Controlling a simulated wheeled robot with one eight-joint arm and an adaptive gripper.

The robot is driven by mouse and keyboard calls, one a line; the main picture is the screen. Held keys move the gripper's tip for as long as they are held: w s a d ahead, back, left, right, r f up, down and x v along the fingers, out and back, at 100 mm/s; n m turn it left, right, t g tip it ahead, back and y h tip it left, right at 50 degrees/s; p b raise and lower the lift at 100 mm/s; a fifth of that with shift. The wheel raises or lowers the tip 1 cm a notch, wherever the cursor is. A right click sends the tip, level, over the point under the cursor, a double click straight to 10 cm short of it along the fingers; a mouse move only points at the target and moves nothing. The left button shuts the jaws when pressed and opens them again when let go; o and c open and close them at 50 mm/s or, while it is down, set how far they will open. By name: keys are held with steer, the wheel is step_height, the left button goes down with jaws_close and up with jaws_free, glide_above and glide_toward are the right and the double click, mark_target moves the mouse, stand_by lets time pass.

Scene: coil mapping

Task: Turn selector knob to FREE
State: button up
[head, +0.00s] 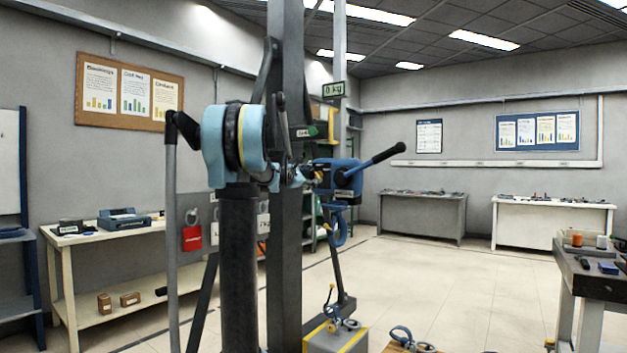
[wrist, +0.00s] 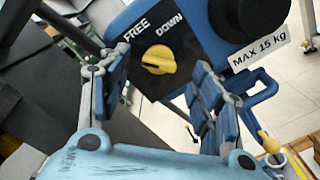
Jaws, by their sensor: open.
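The yellow selector knob (wrist: 158,57) is on the blue hoist housing (wrist: 132,32) in the wrist view. The printed words FREE and DOWN stand above it, FREE to the left. The knob has a dark mark at its lower left; I cannot tell which word it is set to. My gripper (wrist: 160,63) is open, with one blue-padded finger on each side of the knob in the picture. I see no contact. In the head view the blue housing (head: 346,180) is right of my arm, and the knob cannot be made out.
A black-gripped lever (head: 375,164) sticks out from the housing to the upper right. A blue hook (head: 338,232) hangs below it. A MAX 15 kg label (wrist: 258,55) and a black round part (wrist: 250,12) are beside the knob. A grey weight block (head: 336,338) stands on the floor.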

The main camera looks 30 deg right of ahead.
mark_target(317, 175)
steer(key=shift+x, duration=1.85)
steer(key=c, duration=1.1)
